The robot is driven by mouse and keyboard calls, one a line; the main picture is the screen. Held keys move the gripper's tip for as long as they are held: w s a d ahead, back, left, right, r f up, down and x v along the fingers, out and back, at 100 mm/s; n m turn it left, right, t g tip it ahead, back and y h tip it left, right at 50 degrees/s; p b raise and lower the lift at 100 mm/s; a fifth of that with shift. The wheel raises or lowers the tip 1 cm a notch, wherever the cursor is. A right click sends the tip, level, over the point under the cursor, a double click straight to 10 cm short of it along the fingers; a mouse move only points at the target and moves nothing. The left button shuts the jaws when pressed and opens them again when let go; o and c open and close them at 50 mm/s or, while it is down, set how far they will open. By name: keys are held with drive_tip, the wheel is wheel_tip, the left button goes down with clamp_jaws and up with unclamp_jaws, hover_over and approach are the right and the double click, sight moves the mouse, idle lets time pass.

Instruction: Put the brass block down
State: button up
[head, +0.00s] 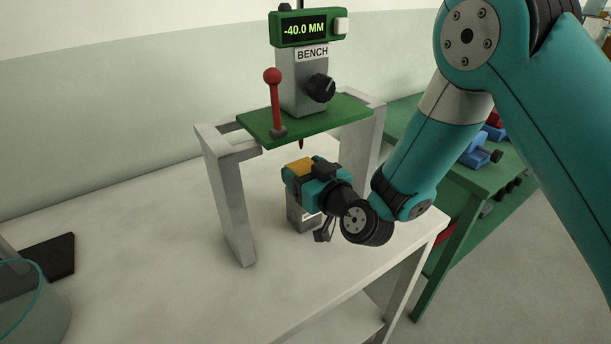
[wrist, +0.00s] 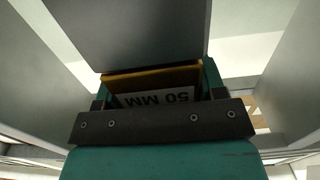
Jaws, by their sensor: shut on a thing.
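The brass block (head: 300,165) is held in my gripper (head: 308,175), under the green shelf of the bench gauge. Its yellow top shows in the head view; my fingers hide most of its sides. In the wrist view the brass block (wrist: 152,85) sits between the teal fingers, with an upside-down label reading 50 MM. A grey block (head: 298,217) stands on the white table right below the held block. In the wrist view a large grey face (wrist: 130,35) borders the brass block. I cannot tell whether the brass block touches the grey block.
The gauge (head: 303,80) reads -40.0 MM, and its pointed tip (head: 300,144) hangs above the brass block. A red-knobbed lever (head: 274,100) stands on the green shelf (head: 335,112). Grey legs (head: 232,200) flank my gripper.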

drive_tip(key=shift+r, duration=0.15)
drive_tip(key=shift+f, duration=0.25)
drive_tip(key=o, duration=1.5)
drive_tip(key=shift+o, duration=0.2)
drive_tip(key=shift+f, duration=0.1)
